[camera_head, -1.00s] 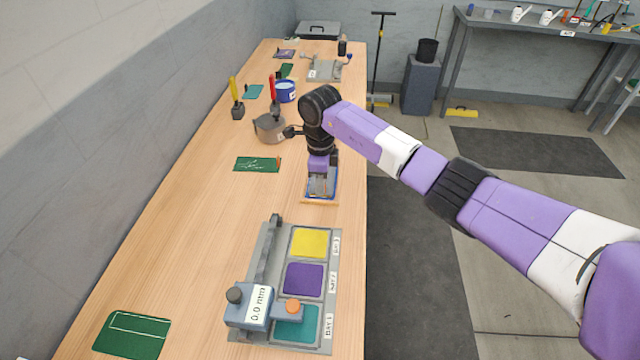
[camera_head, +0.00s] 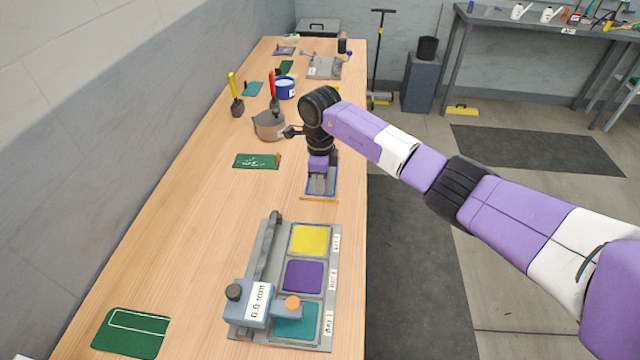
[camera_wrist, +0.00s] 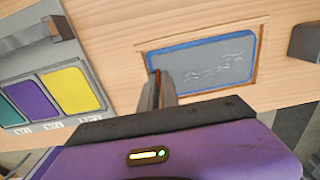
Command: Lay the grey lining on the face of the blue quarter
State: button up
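The grey lining (camera_wrist: 205,58) lies within the outline of the blue quarter (camera_wrist: 177,42); a blue border shows around it in the wrist view, and pale marks show on its face. The blue quarter is also in the head view (camera_head: 333,193), on the bench's right side, partly hidden by my gripper. My gripper (camera_wrist: 158,77) points down at the lining's left part in the wrist view. Its fingers look close together, with a thin brownish line between them. I cannot tell if the tips touch the lining or whether they are fully shut.
A thin wooden edge (camera_wrist: 258,82) borders the blue quarter. A grey fixture (camera_head: 268,235) with yellow, purple and teal pads stands nearer on the bench. A green piece (camera_head: 256,161) lies to the left. A pot (camera_head: 268,126) and a blue tin (camera_head: 285,88) stand farther back.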

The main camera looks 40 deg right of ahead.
jog(key=o, duration=0.4)
jog(key=shift+r+b, duration=0.8)
jog(key=shift+r, duration=3.15)
jog(key=shift+w, duration=0.1)
